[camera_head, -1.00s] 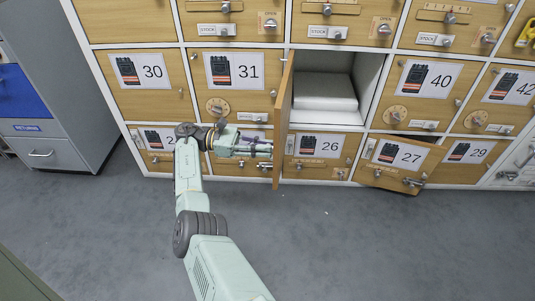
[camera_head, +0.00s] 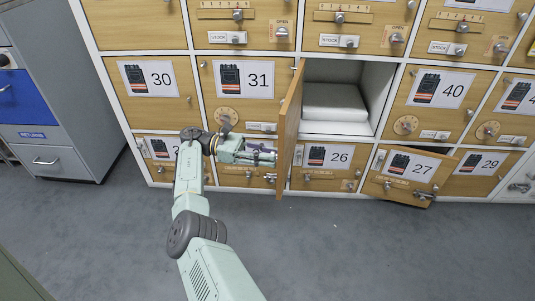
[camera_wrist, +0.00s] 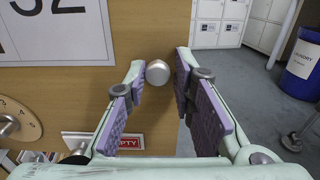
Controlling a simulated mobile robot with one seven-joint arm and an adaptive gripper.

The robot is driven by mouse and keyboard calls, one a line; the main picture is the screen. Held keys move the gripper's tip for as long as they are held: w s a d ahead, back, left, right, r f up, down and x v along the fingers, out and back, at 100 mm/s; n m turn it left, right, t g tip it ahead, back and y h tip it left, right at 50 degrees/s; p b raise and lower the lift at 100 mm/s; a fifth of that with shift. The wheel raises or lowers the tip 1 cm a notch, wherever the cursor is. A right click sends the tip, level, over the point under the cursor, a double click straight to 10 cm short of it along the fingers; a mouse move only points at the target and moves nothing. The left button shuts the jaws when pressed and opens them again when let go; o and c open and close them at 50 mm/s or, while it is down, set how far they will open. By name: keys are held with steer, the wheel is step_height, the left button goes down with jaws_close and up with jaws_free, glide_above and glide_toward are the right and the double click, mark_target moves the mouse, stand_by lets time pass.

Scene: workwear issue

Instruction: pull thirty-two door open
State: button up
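The thirty-two door (camera_head: 289,140) stands swung out from its open compartment (camera_head: 340,80), hinged on the left side of the opening. In the wrist view its wooden front (camera_wrist: 90,90) carries a white label ending in 32 (camera_wrist: 60,30), cut off by the frame. A round silver knob (camera_wrist: 158,72) near the door's free edge lies between my fingertips. My gripper (camera_head: 272,156) is on the front side of the door, left of it in the head view. In the wrist view my gripper (camera_wrist: 160,80) is open, with fingers either side of the knob; I cannot tell whether they touch it.
A white block (camera_head: 335,103) lies in the open compartment. Door 27 (camera_head: 407,178) hangs ajar at lower right. Doors 31 (camera_head: 243,97) and 26 (camera_head: 325,170) look shut. A grey cabinet (camera_head: 55,140) stands left. The floor (camera_head: 330,245) in front is clear.

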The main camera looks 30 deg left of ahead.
mark_target(285, 127)
steer(key=o, duration=0.3)
steer(key=shift+w+r, duration=0.1)
step_height(285, 127, up, 10)
steer(key=shift+f, duration=0.1)
stand_by(0.5)
steer(key=shift+a, duration=0.1)
